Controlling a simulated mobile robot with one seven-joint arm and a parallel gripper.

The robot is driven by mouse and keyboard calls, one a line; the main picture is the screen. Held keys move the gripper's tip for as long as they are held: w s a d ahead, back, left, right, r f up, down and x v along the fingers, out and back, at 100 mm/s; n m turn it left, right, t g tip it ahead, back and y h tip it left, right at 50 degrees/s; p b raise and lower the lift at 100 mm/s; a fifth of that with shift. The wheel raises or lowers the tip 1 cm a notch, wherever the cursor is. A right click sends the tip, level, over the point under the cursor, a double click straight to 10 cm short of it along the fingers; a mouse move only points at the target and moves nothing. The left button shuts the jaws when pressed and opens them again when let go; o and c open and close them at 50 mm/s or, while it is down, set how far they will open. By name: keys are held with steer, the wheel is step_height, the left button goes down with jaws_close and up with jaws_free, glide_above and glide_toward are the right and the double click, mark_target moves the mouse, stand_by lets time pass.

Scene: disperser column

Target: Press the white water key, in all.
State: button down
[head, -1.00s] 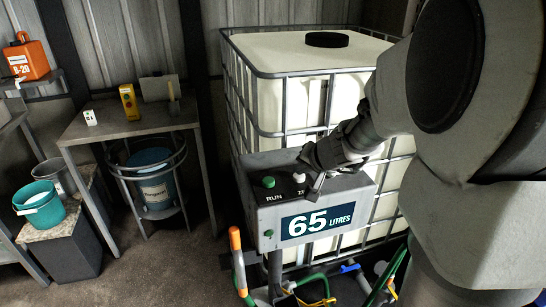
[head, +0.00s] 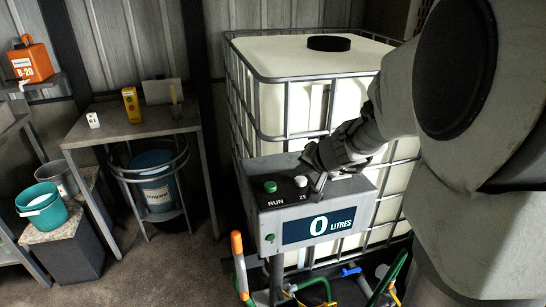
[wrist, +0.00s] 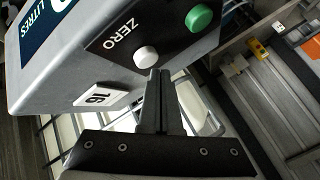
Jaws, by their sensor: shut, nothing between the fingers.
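The white key (head: 301,181) is a round button on top of a grey control box (head: 249,217). In the wrist view the white key (wrist: 146,57) has the word ZERO beside it. The display (head: 318,225) on the box front reads 0 LITRES. My gripper (head: 318,193) is shut and empty, just right of the white key. In the wrist view its fingertips (wrist: 159,74) end close to the white key's edge. I cannot tell whether they touch it. A green key (head: 270,187) marked RUN sits left of the white key.
A large caged white tank (head: 300,55) stands behind the box. A table (head: 125,128) at the left holds a yellow device (head: 131,104). A teal bucket (head: 42,206) stands on a block. Coloured hoses and an orange-tipped post (head: 238,250) stand below the box.

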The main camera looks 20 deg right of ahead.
mark_target(301, 182)
steer(key=shift+r, duration=0.1)
step_height(301, 182, up, 5)
steer(key=p, duration=0.4)
stand_by(0.3)
steer(key=shift+a, duration=0.1)
stand_by(0.4)
steer(key=s+a+r+n+g+y, duration=0.1)
steer(key=s+a+r+n, duration=0.2)
steer(key=s+a, duration=0.4)
steer(key=s+a+r+n+g+y, duration=0.15)
steer(key=s+a+n, duration=0.3)
steer(key=s, duration=0.45)
steer(key=s+d+g+h, duration=0.1)
steer(key=s+h, duration=0.2)
steer(key=s, duration=0.5)
steer(key=shift+d, duration=0.35)
